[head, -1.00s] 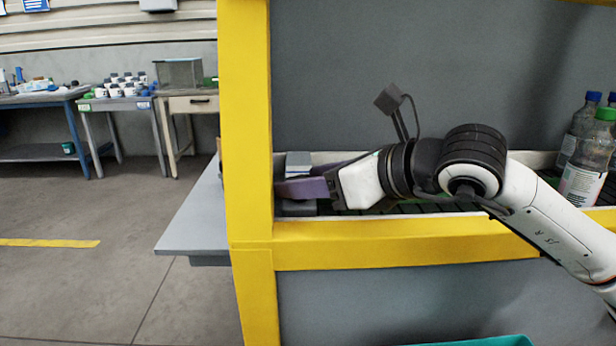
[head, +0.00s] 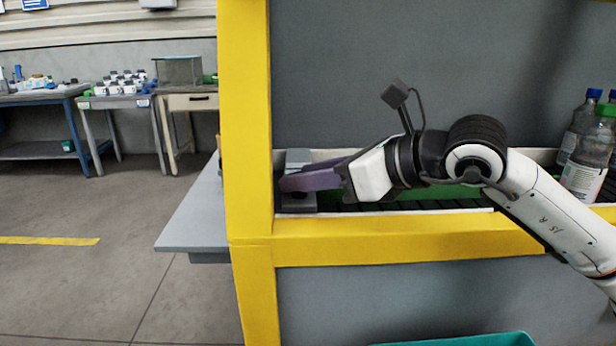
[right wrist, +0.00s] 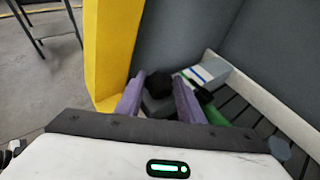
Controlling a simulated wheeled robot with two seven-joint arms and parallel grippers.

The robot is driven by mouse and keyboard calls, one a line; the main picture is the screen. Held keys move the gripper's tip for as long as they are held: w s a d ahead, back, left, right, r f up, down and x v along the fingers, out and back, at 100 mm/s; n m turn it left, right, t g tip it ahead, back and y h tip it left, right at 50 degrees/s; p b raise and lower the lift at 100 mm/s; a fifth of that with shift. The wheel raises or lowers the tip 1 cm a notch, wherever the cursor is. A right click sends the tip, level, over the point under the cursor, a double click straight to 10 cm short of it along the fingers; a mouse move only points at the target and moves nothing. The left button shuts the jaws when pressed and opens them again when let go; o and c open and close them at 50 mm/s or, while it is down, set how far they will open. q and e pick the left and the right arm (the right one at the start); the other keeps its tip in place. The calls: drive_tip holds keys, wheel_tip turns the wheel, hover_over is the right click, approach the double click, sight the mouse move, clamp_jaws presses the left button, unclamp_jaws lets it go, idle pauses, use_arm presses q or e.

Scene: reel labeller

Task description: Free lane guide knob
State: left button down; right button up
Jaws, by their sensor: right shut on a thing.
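A dark knob (right wrist: 158,84) sits between the two purple fingers of my right gripper (right wrist: 160,90) in the right wrist view, over a grey block (right wrist: 157,107). The fingers are closed on the knob. In the head view my right gripper (head: 284,184) reaches left into the conveyor lane, by the yellow post. There its fingers hide the knob, and parts of the grey block (head: 300,201) show below them. A pale block with blue and green stripes (right wrist: 207,73) stands just beyond. My left gripper is not in view.
The yellow post (head: 246,130) and yellow rail (head: 400,240) frame the lane. A green thing (head: 425,193) lies in the lane under my right arm. Bottles (head: 588,150) stand at the right. A grey panel (head: 420,80) closes the back. A teal container (head: 470,341) shows at the bottom.

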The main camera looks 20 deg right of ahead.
drive_tip(key=shift+w+d+n+g+y, duration=0.2)
drive_tip(key=shift+n+g+y, duration=0.2)
drive_tip(key=shift+n+y, duration=0.3)
drive_tip(key=shift+w+r+n+g+y+p, duration=0.15)
drive_tip(key=shift+n+g+y+p, duration=0.35)
drive_tip(key=shift+n+g+y, duration=0.5)
drive_tip(key=shift+w+d+n+g+y+p, duration=0.15)
drive_tip(key=shift+n+g+y+p, duration=0.35)
drive_tip(key=shift+n+g, duration=0.75)
drive_tip(key=o, duration=1.1)
drive_tip(key=shift+c, duration=0.2)
drive_tip(key=b+v, duration=0.1)
drive_tip(key=v, duration=0.9)
drive_tip(key=shift+d, duration=0.2)
